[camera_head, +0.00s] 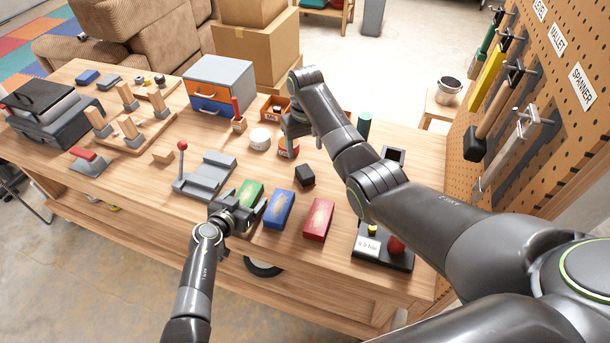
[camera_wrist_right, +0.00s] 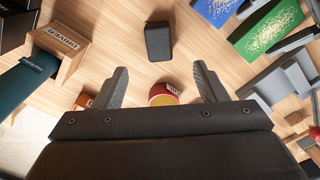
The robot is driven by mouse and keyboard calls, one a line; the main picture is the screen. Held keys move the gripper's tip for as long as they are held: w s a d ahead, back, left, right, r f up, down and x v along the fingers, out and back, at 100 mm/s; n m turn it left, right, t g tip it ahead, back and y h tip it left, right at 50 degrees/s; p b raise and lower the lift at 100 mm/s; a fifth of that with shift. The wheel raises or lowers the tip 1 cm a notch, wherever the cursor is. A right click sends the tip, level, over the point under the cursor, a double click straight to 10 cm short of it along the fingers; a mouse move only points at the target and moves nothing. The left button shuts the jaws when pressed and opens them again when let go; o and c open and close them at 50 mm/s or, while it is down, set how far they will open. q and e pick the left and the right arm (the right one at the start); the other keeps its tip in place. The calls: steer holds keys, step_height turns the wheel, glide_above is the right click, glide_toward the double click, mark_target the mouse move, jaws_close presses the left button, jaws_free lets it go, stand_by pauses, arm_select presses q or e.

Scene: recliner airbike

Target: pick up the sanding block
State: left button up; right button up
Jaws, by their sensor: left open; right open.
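A small dark block (camera_head: 304,176), which looks like the sanding block, lies on the workbench (camera_head: 330,275) right of centre. In the right wrist view the dark block (camera_wrist_right: 158,40) lies beyond my open fingertips, apart from them. My right gripper (camera_wrist_right: 160,82) is open and empty above the bench. A round red can (camera_wrist_right: 163,94) shows between its fingers, lower down. In the head view my right arm partly hides this gripper. My left gripper (camera_head: 248,212) is open at the bench's front edge, beside the green block (camera_head: 250,193).
Blue (camera_head: 278,208) and red (camera_head: 318,219) blocks lie in front of the dark block. A grey lever fixture (camera_head: 205,175) stands left, and a gauge box with a red knob (camera_head: 383,246) stands right. A white tub (camera_head: 260,138) stands behind.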

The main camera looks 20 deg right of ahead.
mark_target(306, 172)
steer(key=shift+s+d+f, duration=0.1)
steer(key=shift+s+f, duration=0.05)
steer(key=shift+f, duration=5.7)
steer(key=c, duration=1.2)
steer(key=shift+r, duration=0.1)
steer(key=shift+r, duration=4.9)
